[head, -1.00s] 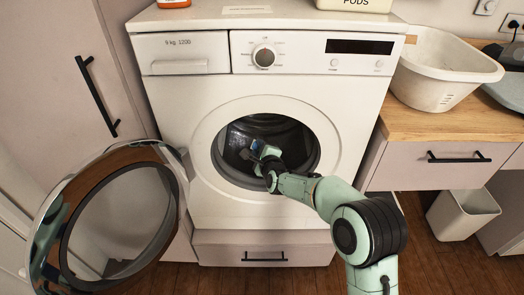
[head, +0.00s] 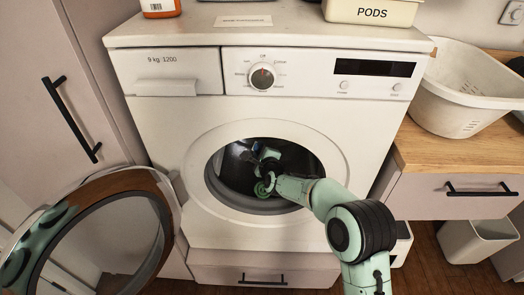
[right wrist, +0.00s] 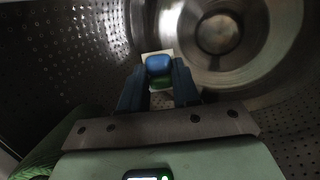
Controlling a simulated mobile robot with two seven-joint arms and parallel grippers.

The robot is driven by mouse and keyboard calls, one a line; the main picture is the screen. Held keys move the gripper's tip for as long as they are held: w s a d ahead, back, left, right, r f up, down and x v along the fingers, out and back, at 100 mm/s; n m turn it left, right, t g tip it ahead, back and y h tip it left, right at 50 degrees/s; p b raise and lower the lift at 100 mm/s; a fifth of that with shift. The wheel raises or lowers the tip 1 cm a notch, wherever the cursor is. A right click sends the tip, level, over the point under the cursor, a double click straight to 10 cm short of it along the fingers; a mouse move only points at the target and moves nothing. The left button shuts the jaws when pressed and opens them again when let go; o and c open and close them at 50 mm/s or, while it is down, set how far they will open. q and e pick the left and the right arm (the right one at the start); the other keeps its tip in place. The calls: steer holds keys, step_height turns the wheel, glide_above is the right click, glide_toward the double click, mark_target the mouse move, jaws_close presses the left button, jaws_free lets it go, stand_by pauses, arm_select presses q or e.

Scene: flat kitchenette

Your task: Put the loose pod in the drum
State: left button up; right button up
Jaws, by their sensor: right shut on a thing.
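The pod (right wrist: 159,66), blue and green on a pale square base, is between the fingertips of my right gripper (right wrist: 159,88) in the right wrist view. The gripper is shut on it. In the head view my right gripper (head: 262,160) reaches through the round door opening into the washing machine's dark drum (head: 236,175). The pod is too small and dark to make out clearly there. In the right wrist view the perforated metal drum wall (right wrist: 75,45) surrounds the gripper. My left gripper is not in view.
The round glass door (head: 100,245) stands open at the left. A box marked PODS (head: 371,12) and an orange-and-white container (head: 160,8) stand on the washer. A white laundry basket (head: 468,95) is on the wooden counter at the right, above a pale bin (head: 478,241).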

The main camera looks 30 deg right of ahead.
steer(key=o, duration=0.8)
